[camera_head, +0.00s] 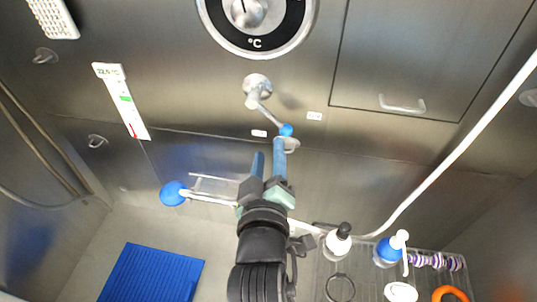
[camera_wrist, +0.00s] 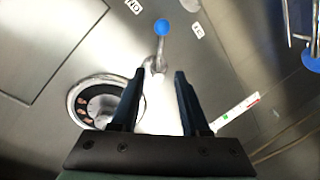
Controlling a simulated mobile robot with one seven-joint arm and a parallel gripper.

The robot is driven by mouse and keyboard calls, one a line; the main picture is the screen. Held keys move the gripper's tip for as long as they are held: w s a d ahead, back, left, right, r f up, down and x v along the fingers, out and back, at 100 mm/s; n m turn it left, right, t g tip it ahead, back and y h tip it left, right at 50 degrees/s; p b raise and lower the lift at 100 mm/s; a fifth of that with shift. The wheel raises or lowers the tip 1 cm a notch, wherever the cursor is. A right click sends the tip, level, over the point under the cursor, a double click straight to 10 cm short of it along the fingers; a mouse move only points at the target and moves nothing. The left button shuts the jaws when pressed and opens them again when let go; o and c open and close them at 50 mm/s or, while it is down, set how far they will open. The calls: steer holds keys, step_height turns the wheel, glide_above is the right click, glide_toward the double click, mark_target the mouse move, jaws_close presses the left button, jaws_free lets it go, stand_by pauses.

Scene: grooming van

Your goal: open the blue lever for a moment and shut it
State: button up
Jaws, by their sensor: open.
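A metal lever (camera_head: 264,106) with a blue knob (camera_head: 285,129) hangs from a round mount on the steel wall, slanting down to the right. In the wrist view the lever (camera_wrist: 160,47) with its blue knob (camera_wrist: 162,27) shows beyond the fingertips. My gripper (camera_head: 268,151) is open and empty, its blue fingers pointing at the wall just below the knob. In the wrist view the gripper (camera_wrist: 160,74) has a clear gap between its fingers. I cannot tell whether a finger touches the knob.
Small labels (camera_head: 259,133) flank the knob. A °C dial (camera_head: 255,42) sits above. A white hose (camera_head: 455,150) crosses the right side. Bottles (camera_head: 338,242) stand on a rack at lower right.

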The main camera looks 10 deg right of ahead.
steer(key=shift+m, duration=0.3)
steer(key=c, duration=0.5)
steer(key=shift+s+d+m+b, duration=0.15)
steer(key=shift+m+b, duration=0.15)
steer(key=shift+m, duration=0.3)
steer(key=shift+c, duration=1)
steer(key=shift+d+m, duration=0.2)
steer(key=shift+m, duration=0.6)
jaws_close()
steer(key=r+m+h, duration=0.2)
steer(key=m, duration=1.4)
glide_above(282, 127)
steer(key=s+d, duration=0.2)
steer(key=s, duration=0.2)
steer(key=shift+t, duration=0.3)
steer(key=shift+w+a+f+p, duration=0.15)
steer(key=shift+w+a+f, duration=0.1)
steer(key=shift+a+f, duration=0.3)
steer(key=shift+w+a+f+p, duration=0.1)
steer(key=shift+w+a+f, duration=0.2)
steer(key=shift+f, duration=0.3)
steer(key=shift+w+a+f+p, duration=0.15)
steer(key=shift+w+a+f, duration=0.1)
steer(key=shift+a+f, duration=0.3)
